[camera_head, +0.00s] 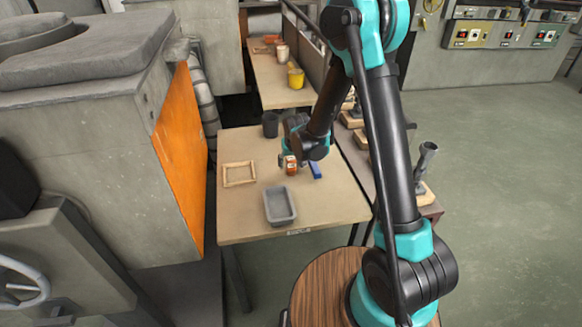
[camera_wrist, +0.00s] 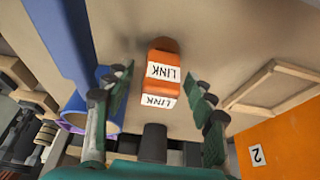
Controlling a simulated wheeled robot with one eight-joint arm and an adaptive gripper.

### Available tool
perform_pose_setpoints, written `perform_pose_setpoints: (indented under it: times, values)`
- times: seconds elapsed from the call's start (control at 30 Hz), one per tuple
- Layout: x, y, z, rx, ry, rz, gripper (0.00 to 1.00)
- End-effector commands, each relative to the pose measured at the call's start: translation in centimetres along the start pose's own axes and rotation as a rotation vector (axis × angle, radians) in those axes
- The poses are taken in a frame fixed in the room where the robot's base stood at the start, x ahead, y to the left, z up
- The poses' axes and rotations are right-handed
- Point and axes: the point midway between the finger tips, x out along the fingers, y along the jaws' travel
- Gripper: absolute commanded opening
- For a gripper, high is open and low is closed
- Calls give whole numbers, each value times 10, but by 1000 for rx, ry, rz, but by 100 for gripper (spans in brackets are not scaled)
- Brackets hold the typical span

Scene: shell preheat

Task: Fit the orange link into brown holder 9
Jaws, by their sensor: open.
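The orange link (camera_head: 291,166) stands on the beige table under my gripper (camera_head: 290,158). In the wrist view the link (camera_wrist: 161,70) is an orange block with white "LINK" labels. It lies between and just beyond my two fingers (camera_wrist: 160,95), which are spread with a gap on each side. The fingers do not appear to touch it. Brown wooden bases stand on the side bench to the right, one with a grey upright piece (camera_head: 425,192). No number is readable on them, so I cannot tell which is holder 9.
On the table (camera_head: 240,215) are a wooden frame (camera_head: 239,174), a grey tray (camera_head: 280,206), a dark cup (camera_head: 270,124) and a blue piece (camera_head: 315,170). A blue object (camera_wrist: 68,45) is close on the left in the wrist view. An orange panel (camera_head: 182,150) borders the left.

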Motion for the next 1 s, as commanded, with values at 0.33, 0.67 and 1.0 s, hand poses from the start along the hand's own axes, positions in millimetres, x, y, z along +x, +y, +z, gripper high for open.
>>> perform_pose_setpoints:
  times: [0.33, 0.67, 1.0]
  values:
    - [0, 0, 0, 0, 0, 0, 38]
    - [0, 0, 0, 0, 0, 0, 0]
    - [-2, 0, -1, 0, 0, 0, 0]
